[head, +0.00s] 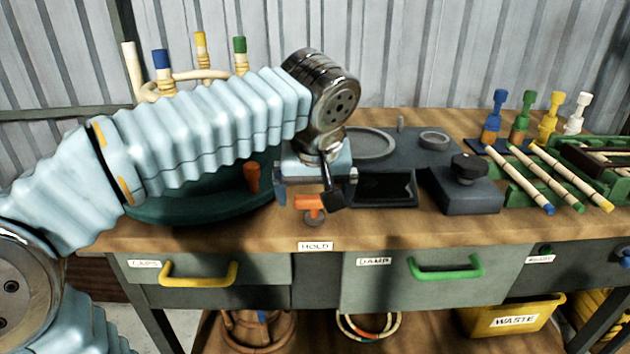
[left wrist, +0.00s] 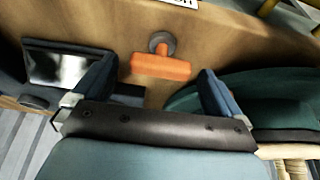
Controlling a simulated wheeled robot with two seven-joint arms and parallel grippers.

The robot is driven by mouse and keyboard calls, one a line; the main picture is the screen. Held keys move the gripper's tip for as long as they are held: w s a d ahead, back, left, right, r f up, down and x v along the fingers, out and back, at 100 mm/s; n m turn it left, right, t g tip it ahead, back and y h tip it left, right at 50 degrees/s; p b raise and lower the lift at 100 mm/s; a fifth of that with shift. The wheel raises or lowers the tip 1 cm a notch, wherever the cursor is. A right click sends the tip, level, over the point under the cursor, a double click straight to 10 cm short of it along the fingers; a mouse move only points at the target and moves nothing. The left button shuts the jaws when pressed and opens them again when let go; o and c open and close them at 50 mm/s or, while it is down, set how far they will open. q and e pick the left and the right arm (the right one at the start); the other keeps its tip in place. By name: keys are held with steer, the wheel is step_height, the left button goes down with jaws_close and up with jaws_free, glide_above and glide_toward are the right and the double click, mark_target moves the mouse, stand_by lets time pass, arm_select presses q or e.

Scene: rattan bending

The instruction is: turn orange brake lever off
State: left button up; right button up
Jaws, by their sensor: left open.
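The orange brake lever (head: 310,202) is a short orange bar on a round grey pivot at the front of the wooden bench, above the HOLD label (head: 315,246). In the left wrist view the lever (left wrist: 160,67) lies crosswise between the fingers, with its pivot (left wrist: 162,43) beyond it. My left gripper (head: 308,190) is open above the lever, and its body hides part of the area behind. In the left wrist view the fingers (left wrist: 158,78) stand apart on both sides of the lever, with no visible contact. My right gripper is not in view.
A dark green round table (head: 190,208) with an orange knob (head: 252,177) is left of the gripper. A dark tray (head: 385,188) and a black-knobbed block (head: 467,190) are right. Drawers with yellow (head: 198,280) and green (head: 446,272) handles lie below. The bench's front strip is mostly clear.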

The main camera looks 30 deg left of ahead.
arm_select(q)
steer(key=p+v, duration=0.2)
steer(key=v, duration=1.1)
steer(key=shift+r, duration=0.3)
steer(key=shift+s, duration=0.1)
